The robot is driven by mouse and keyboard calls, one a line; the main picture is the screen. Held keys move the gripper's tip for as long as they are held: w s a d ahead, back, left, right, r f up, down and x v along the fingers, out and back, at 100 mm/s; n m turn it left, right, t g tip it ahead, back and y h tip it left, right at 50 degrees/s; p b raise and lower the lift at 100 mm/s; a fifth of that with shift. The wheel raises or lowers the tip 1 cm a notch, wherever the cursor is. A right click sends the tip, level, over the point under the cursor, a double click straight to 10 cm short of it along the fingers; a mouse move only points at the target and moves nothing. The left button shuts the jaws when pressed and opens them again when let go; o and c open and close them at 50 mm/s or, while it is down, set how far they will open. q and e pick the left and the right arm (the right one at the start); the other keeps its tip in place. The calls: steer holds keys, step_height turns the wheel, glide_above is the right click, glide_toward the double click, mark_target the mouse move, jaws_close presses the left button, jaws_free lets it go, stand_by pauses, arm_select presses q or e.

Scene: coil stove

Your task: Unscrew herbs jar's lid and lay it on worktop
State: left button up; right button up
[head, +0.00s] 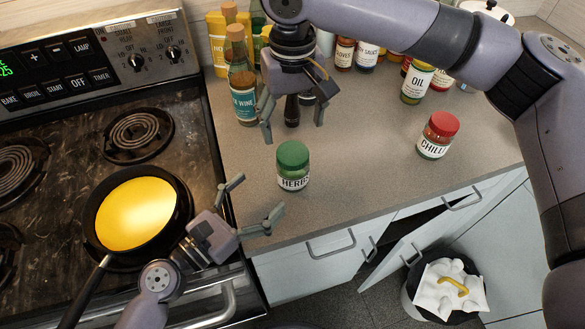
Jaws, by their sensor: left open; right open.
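The herbs jar (293,176) stands upright on the grey worktop (350,190), with its green lid (293,154) on top and its label facing forward. My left gripper (255,203) is open and empty, low at the worktop's left front corner, to the left of and in front of the jar and apart from it. My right gripper (293,134) is open and points down above and behind the jar, its fingers spread. It does not appear to touch the lid.
A red-lidded chilli jar (437,136) stands to the right. A wine bottle (243,93) and several jars, including an oil jar (416,83), stand at the back. A pan (137,213) with yellow contents sits on the stove at left. Bare worktop lies right of the herbs jar.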

mark_target(293, 152)
arm_select(q)
steer(key=x, duration=1.1)
arm_select(e)
steer(key=shift+w, duration=0.1)
arm_select(q)
steer(key=shift+c, duration=0.6)
jaws_close()
arm_select(e)
steer(key=m, duration=0.4)
steer(key=shift+f, duration=0.15)
steer(key=shift+m, duration=0.3)
step_height(293, 152, down, 8)
steer(key=shift+r, duration=0.2)
